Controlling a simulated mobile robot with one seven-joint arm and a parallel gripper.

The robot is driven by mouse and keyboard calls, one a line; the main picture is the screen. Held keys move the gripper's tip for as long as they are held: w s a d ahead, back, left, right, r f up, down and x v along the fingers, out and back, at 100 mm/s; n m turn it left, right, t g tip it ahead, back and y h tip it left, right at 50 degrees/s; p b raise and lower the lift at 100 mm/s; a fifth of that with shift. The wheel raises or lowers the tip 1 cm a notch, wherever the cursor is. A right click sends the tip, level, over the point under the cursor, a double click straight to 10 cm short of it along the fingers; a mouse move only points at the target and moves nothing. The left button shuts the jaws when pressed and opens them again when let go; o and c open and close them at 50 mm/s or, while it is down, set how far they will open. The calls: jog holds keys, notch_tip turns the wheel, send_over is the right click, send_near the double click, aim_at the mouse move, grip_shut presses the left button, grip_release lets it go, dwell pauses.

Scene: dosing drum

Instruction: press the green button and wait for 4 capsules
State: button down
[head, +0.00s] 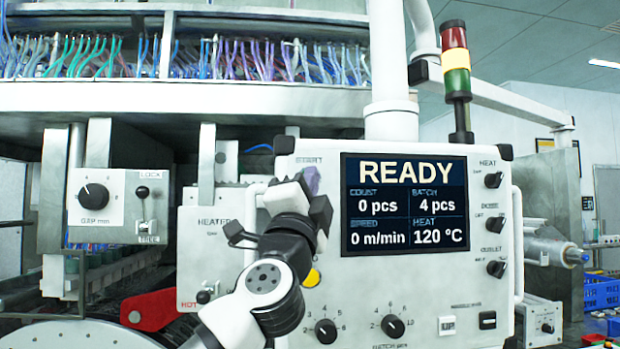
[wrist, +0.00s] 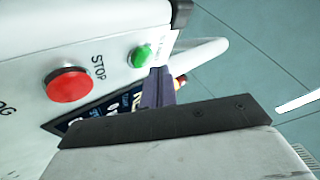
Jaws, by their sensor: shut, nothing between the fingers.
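The green button (wrist: 142,56) shows in the wrist view on the white panel, under a partly hidden label. My gripper (wrist: 160,82) is shut and empty, its fingertips close beside the green button. I cannot tell whether they touch it. In the head view my gripper (head: 313,181) is in front of the panel's upper left, below the START label, and hides the green button. The display (head: 404,205) reads READY, count 0 pcs, batch 4 pcs, speed 0 m/min, heat 120 °C. No capsules can be made out.
A red STOP button (wrist: 68,84) sits on the same panel near the green one. A white handle bar (wrist: 205,58) shows beside the panel. Knobs (head: 326,331) line the panel's lower edge. A signal tower (head: 456,75) stands above. A red lever (head: 150,309) is at lower left.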

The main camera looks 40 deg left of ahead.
jog(key=shift+a, duration=0.1)
dwell(0.6)
jog(key=shift+w+a, duration=0.25)
